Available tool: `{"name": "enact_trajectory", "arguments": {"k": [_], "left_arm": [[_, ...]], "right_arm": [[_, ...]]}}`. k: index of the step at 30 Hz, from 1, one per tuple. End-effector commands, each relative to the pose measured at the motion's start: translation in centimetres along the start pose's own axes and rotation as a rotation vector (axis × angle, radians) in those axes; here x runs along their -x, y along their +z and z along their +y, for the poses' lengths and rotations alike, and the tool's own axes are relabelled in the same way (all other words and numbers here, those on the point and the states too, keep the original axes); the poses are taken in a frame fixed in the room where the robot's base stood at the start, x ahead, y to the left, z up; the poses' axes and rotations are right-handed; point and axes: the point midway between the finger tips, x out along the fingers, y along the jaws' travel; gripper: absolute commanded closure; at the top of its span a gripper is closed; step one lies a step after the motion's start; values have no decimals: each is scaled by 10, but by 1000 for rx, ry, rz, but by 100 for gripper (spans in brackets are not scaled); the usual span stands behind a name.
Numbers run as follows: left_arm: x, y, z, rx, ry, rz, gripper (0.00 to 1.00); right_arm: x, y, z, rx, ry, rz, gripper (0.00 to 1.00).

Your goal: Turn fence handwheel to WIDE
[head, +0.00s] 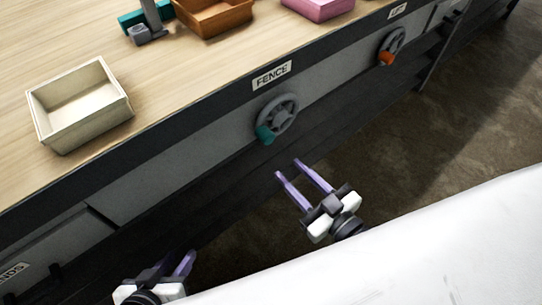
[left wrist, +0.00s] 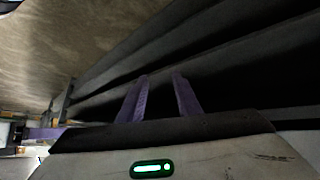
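The fence handwheel (head: 281,112) is a grey spoked wheel on the bench's front face, below a plate reading FENCE (head: 271,75). Its teal handle (head: 265,134) sits at the lower left of the rim. I cannot make out a WIDE mark. My right gripper (head: 289,168) is open and empty, below the wheel and apart from it, fingers pointing toward the bench. My left gripper (head: 177,258) is low at the bottom left, away from the wheel. The left wrist view shows its purple fingers (left wrist: 161,76) parted with nothing between them.
Another handwheel with an orange handle (head: 391,48) is on the bench front at upper right. The wooden benchtop (head: 165,95) holds a cream tray (head: 62,141), a brown tray (head: 222,29), a pink block (head: 318,8) and a teal-and-grey fixture (head: 142,33). Brown floor lies at right.

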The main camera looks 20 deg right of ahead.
Motion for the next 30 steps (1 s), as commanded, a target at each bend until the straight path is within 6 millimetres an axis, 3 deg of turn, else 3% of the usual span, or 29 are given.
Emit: {"name": "enact_trajectory", "arguments": {"k": [1,7,17,30], "left_arm": [[-26,18,-1,-5,14,-1,69],[-50,34,8,-19,60,-24,69],[-55,38,14,-32,87,-41,69],[-58,36,20,-38,112,-40,69]], "right_arm": [[-8,20,2,22,-9,85,66],[-10,10,7,76,-41,360,66],[-10,-8,7,102,-61,512,66],[-75,-44,1,102,-61,512,66]]}}
